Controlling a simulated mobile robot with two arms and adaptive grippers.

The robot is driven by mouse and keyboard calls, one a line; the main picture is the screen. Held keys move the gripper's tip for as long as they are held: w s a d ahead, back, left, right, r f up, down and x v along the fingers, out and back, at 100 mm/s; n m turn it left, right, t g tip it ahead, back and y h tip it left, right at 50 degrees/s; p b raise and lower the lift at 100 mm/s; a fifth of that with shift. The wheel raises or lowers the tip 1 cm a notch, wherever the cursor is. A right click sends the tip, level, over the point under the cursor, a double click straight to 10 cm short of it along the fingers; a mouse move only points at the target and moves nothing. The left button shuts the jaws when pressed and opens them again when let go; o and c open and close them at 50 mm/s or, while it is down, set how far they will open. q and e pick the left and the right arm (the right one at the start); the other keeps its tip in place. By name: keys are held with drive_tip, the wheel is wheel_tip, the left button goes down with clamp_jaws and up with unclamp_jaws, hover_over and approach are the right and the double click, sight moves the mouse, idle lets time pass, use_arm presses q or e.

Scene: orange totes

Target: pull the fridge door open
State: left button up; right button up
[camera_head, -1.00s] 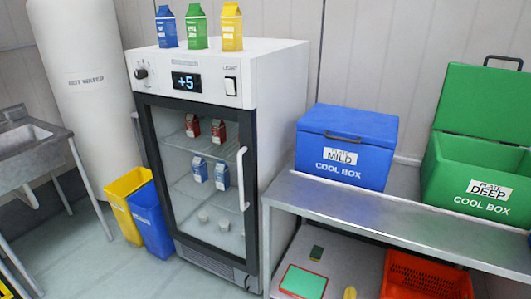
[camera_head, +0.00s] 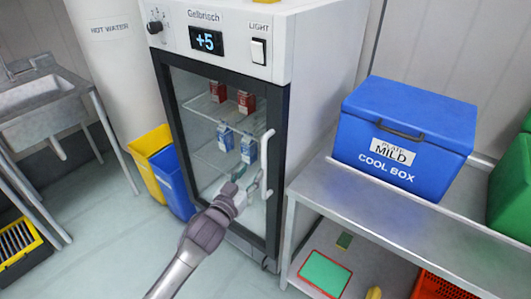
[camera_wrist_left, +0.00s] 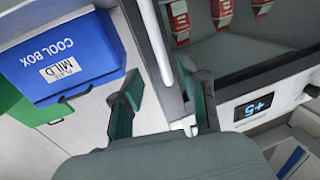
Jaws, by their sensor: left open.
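The fridge (camera_head: 325,75) stands in the middle of the head view, with its dark-framed glass door (camera_head: 280,130) shut. A white vertical handle (camera_head: 268,150) is on the door's right side. My left gripper (camera_head: 248,178) is open in front of the door, close to the handle's lower part. In the left wrist view, the fingers of the gripper (camera_wrist_left: 163,98) are spread, and the white handle (camera_wrist_left: 158,50) shows in the gap between them. I cannot tell whether a finger touches it. My right gripper is not in view.
A metal table (camera_head: 450,222) with a blue cool box (camera_head: 450,125) stands right of the fridge. Yellow (camera_head: 148,143) and blue (camera_head: 172,185) bins stand to its left, near a sink (camera_head: 45,95). Floor is free before the door.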

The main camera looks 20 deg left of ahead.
sight(263, 157)
use_arm(q)
drive_tip(key=w, duration=0.5)
drive_tip(key=w+d, duration=0.1)
drive_tip(key=w, duration=0.2)
drive_tip(key=shift+d, duration=0.1)
drive_tip(key=shift+w+d+f, duration=0.1)
drive_tip(key=shift+w, duration=0.5)
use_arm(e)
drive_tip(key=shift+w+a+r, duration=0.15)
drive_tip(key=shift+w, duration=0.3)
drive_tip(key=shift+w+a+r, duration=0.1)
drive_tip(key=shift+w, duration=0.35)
use_arm(q)
drive_tip(key=shift+c, duration=0.5)
clamp_jaws()
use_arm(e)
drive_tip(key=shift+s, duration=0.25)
